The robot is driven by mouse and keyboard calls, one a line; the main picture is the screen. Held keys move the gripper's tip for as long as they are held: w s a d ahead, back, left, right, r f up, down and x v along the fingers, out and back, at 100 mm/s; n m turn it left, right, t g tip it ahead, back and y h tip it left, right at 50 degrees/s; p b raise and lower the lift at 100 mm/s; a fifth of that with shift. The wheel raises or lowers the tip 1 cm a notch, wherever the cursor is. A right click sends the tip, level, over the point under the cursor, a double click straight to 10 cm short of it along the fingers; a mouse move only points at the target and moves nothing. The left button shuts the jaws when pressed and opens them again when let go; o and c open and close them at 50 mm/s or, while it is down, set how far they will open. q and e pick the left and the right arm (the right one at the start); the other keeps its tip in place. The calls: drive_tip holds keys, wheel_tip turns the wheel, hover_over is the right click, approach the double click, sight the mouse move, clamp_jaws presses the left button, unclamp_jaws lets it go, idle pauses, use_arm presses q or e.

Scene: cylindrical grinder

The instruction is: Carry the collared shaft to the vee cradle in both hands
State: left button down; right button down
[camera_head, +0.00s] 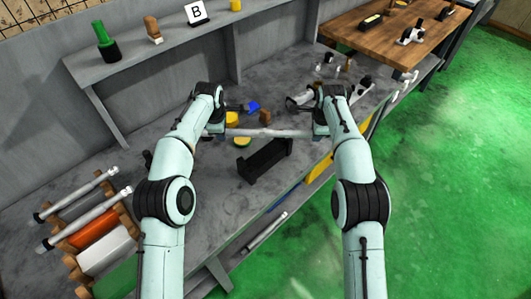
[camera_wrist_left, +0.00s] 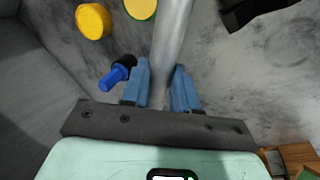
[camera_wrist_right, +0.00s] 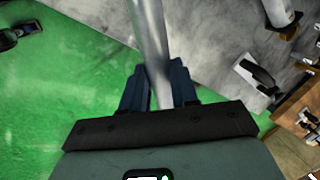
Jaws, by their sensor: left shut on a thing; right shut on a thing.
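The collared shaft (camera_head: 268,133) is a long grey metal bar held roughly level across the bench between my two grippers. My left gripper (camera_head: 222,131) is shut on its left end, and the bar also runs between the blue fingers in the left wrist view (camera_wrist_left: 172,35). My right gripper (camera_head: 314,131) is shut on its right end; the bar shows there too (camera_wrist_right: 149,35). The vee cradle (camera_head: 265,162) appears to be the black block with raised ends, on the bench nearer than the shaft and apart from it. The collar is not clear.
Yellow round pieces (camera_head: 242,141), a blue-ended tool (camera_head: 252,106) and a brown block (camera_head: 265,116) lie on the bench near the shaft. A wooden rack (camera_head: 75,246) with rollers and bars stands at left. A shelf (camera_head: 150,62) runs behind; a wooden table (camera_head: 390,45) stands at back right.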

use_arm(q)
drive_tip(key=shift+w+r, duration=0.15)
drive_tip(key=shift+w, duration=0.05)
use_arm(e)
drive_tip(key=shift+w+r, duration=0.15)
